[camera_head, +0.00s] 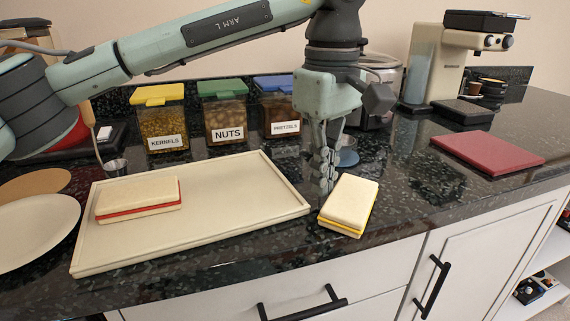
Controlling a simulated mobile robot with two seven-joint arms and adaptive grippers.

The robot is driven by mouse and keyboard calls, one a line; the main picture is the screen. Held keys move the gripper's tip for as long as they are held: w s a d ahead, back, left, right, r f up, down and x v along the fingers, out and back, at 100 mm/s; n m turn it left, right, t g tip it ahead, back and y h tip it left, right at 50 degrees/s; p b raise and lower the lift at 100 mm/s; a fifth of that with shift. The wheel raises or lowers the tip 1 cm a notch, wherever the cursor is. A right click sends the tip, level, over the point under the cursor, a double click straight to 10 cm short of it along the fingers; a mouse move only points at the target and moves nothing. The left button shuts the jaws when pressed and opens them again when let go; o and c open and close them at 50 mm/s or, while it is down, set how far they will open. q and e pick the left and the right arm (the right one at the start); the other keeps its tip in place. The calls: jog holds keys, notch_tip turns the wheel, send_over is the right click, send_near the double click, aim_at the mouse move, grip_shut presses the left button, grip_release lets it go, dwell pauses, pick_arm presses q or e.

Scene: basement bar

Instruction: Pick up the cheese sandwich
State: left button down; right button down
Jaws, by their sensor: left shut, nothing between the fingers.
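The cheese sandwich (350,203), pale bread with a yellow layer, lies on the dark counter just right of the cream tray (230,220). Its front end is near the counter's front edge. My left gripper (325,186) points down between the tray's right edge and the sandwich. Its fingers are shut and empty, at the sandwich's left side; I cannot tell whether they touch it. Another sandwich with a red layer (138,200) lies on the left part of the tray. My right gripper is not in view.
Tubs of kernels (161,120), nuts (223,118) and pretzels (280,110) stand behind the tray. A red board (487,151) lies at the right, with a coffee machine (440,65) behind. A white plate (35,230) is at far left. The counter right of the cheese sandwich is clear.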

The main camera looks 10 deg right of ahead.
aim_at(343, 195)
pick_arm(q)
jog(key=shift+s+d+f, duration=0.25)
jog(key=shift+s+d, duration=0.7)
jog(key=shift+d, duration=0.2)
jog(key=shift+s+r, duration=0.1)
jog(key=shift+s, duration=0.15)
jog(key=shift+r, duration=0.1)
